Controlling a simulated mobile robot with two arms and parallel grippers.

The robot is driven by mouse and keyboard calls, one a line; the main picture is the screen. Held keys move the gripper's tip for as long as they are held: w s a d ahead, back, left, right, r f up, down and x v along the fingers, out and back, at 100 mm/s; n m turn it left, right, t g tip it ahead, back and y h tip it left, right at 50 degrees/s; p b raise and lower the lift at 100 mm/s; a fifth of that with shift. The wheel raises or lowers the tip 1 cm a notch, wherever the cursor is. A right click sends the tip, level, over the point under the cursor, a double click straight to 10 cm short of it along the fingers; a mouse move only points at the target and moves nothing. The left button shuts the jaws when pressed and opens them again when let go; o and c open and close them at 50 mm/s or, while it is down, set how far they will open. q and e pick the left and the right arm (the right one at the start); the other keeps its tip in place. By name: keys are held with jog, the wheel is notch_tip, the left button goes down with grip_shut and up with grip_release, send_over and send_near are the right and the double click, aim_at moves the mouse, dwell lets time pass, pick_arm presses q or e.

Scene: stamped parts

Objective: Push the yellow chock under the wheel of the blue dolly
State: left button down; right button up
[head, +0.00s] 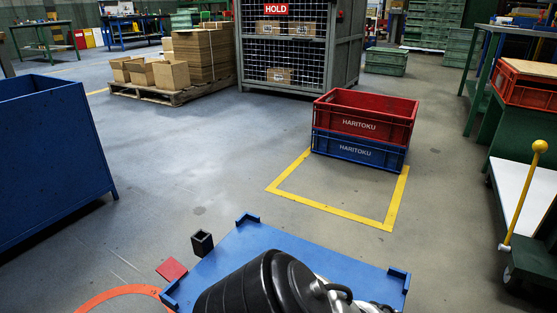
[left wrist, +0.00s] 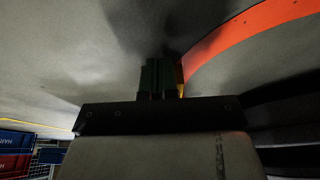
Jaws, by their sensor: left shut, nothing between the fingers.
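The blue dolly (head: 300,262) shows in the head view as a flat blue deck with raised corner brackets, at the bottom middle. One of my black arms covers much of it, and its wheels are hidden. My left gripper (left wrist: 156,80) shows in the left wrist view, its dark green fingers shut and empty over grey floor. A thin yellow sliver shows against the right side of the fingers; I cannot tell whether it is the yellow chock. No yellow chock is clear in the head view. My right gripper is not in view.
An orange floor ring (head: 124,291), a red plate (head: 171,270) and a black square tube (head: 202,243) lie left of the dolly. Stacked red (head: 375,114) and blue crates (head: 356,149) stand in a yellow floor outline. A blue bin (head: 50,160) stands left; a white cart (head: 520,195) right.

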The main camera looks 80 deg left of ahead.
pick_arm(q)
jog(key=shift+s+a+p, duration=0.25)
jog(key=shift+s+p, duration=0.05)
jog(key=shift+p, duration=0.1)
dwell(1.2)
jog(key=shift+s+a+r+p, duration=0.1)
jog(key=shift+s+a+p, duration=0.1)
jog(key=shift+p, duration=0.1)
jog(key=shift+s+a+p, duration=1.1)
jog(key=shift+s+p, duration=0.15)
jog(key=shift+s, duration=0.05)
jog(key=shift+s+a+p, duration=0.35)
jog(key=shift+s+p, duration=0.05)
jog(key=shift+p, duration=0.1)
jog(key=shift+s+a+p, duration=0.9)
jog(key=shift+s+a, duration=0.05)
jog(key=shift+s, duration=0.15)
